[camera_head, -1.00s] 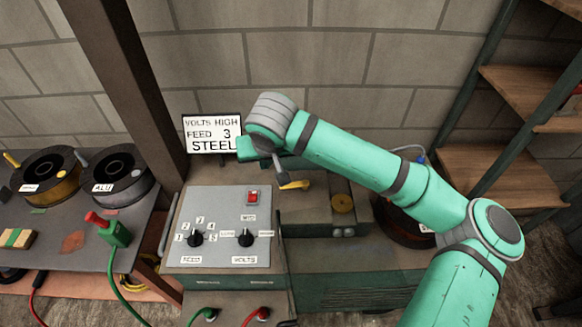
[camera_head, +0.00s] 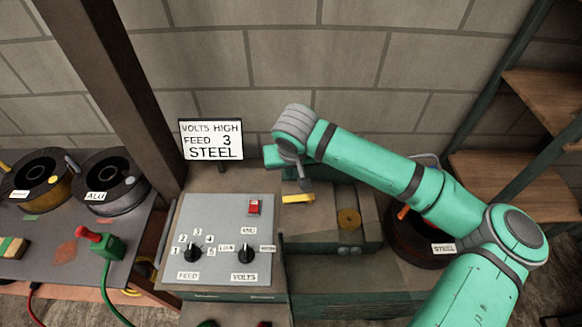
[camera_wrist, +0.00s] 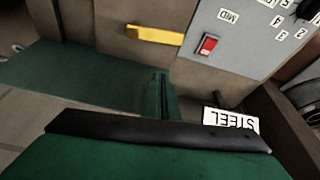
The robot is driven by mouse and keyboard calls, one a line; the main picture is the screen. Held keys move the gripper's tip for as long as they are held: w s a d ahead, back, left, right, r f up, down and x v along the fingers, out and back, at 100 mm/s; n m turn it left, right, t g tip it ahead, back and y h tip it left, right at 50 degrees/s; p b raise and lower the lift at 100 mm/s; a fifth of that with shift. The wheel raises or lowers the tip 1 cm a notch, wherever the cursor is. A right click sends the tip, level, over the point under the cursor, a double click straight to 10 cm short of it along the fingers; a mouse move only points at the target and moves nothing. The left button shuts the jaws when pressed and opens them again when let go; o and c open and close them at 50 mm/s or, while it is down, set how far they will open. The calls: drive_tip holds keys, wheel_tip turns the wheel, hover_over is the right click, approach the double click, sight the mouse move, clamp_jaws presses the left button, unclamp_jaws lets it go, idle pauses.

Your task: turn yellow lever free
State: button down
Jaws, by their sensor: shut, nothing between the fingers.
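The yellow lever (camera_head: 298,198) lies about level across the front of the machine, just right of the grey control panel. In the wrist view the lever (camera_wrist: 155,34) is a yellow bar near the top, fully visible. My gripper (camera_head: 304,185) is just above and behind the lever in the head view, with its jaws shut and empty. In the wrist view my green gripper (camera_wrist: 163,76) stands below the lever with a visible gap. Whether any part touches the lever cannot be told from the head view.
The control panel (camera_head: 222,240) with a red switch (camera_head: 254,207) and two black knobs is close on the left. A sign (camera_head: 212,140) reads volts high, feed 3, steel. A brass-coloured round knob (camera_head: 348,219) is right of the lever. A STEEL spool (camera_head: 420,245) stands at right.

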sight(298, 199)
drive_tip(key=x, duration=0.4)
drive_tip(key=shift+w+f, duration=0.1)
drive_tip(key=shift+f, duration=0.1)
drive_tip(key=shift+s+d+f, duration=0.1)
drive_tip(key=shift+s+d, duration=0.05)
drive_tip(key=shift+s, duration=0.2)
drive_tip(key=shift+s+d, duration=0.15)
drive_tip(key=shift+s, duration=1.45)
